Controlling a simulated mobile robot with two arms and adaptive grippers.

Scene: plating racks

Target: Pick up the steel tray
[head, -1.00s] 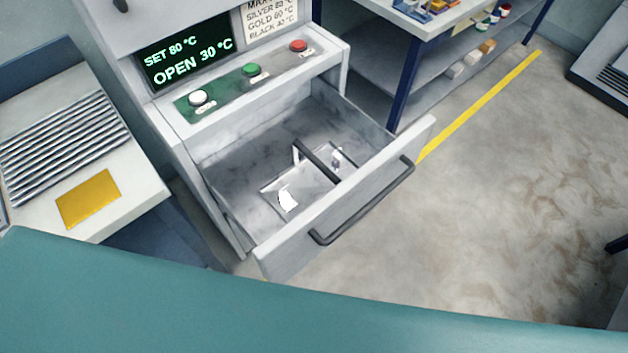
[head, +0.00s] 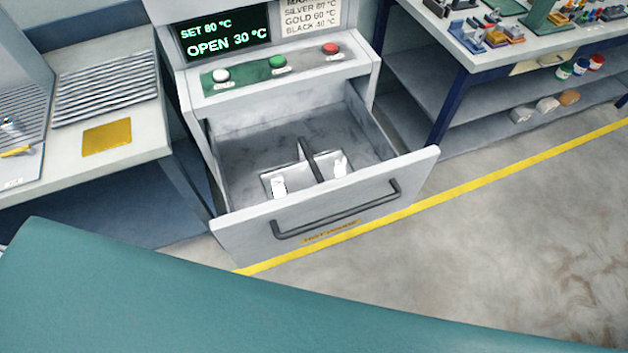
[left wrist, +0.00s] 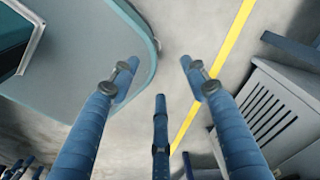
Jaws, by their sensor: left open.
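The steel tray (head: 299,187) lies in the open drawer (head: 425,167) of the oven-like unit. It is a shiny shallow tray with a dark bar handle (head: 312,159) standing over its middle. Small white pieces lie on either side of the handle. My left gripper (left wrist: 158,80) shows only in the left wrist view. Its blue fingers are spread open with nothing between them, over bare floor. The tray is not in that view. My right gripper is in neither view.
The unit's display (head: 226,35) reads OPEN 30 °C. A bench with a ribbed rack (head: 107,83) and a yellow plate (head: 107,137) stands at left. A shelved workbench (head: 480,57) stands at right. In the left wrist view, a vented grey box (left wrist: 272,117) is at right.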

